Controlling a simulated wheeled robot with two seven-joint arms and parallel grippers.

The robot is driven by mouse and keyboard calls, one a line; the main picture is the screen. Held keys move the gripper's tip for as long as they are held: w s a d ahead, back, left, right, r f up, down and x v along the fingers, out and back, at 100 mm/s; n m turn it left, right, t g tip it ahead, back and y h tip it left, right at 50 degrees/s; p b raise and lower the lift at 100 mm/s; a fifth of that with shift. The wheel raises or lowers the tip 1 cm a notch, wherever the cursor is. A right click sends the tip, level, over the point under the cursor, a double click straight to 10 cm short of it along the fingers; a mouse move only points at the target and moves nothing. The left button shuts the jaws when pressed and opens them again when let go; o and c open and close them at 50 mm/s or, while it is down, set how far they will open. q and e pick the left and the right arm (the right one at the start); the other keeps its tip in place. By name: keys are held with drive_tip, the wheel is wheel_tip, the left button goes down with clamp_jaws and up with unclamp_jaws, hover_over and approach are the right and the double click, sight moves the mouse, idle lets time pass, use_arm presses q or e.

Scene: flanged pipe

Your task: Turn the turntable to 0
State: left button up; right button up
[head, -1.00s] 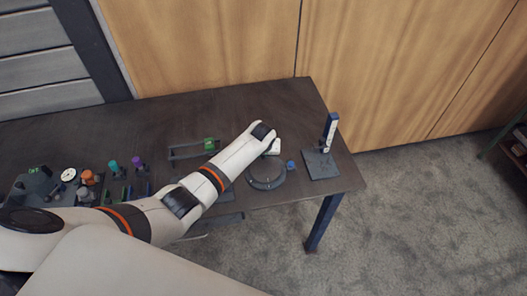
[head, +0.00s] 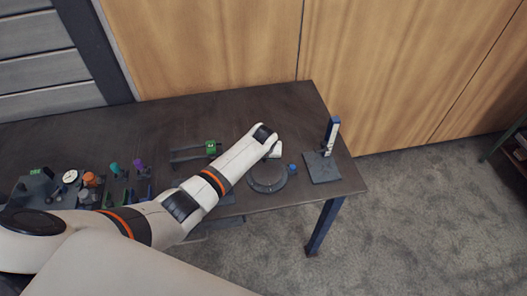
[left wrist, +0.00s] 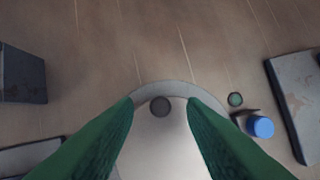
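The turntable (head: 268,185) is a dark grey round disc near the right end of the table, partly covered by my left arm's end. In the left wrist view its pale rim (left wrist: 180,89) curves behind my fingers, and a dark round knob (left wrist: 160,107) shows near that rim. My left gripper (left wrist: 160,103) has two green fingers spread apart, with the knob between their tips in the picture and gaps on both sides. I cannot tell how far above the disc the tips are. A blue knob (head: 292,168) sits beside the disc; it also shows in the left wrist view (left wrist: 260,126). No scale marking is readable.
Right of the turntable stands a dark plate (head: 322,168) with an upright blue-and-white post (head: 331,135). A rail fixture with a green block (head: 211,147) lies behind my arm. Several coloured knobs and fixtures (head: 115,170) fill the left. The table's back strip is clear.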

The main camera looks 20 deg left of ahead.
sight(263, 175)
use_arm(q)
drive_tip(key=v, duration=1.1)
drive_tip(key=shift+r, duration=0.2)
drive_tip(key=shift+s, duration=0.2)
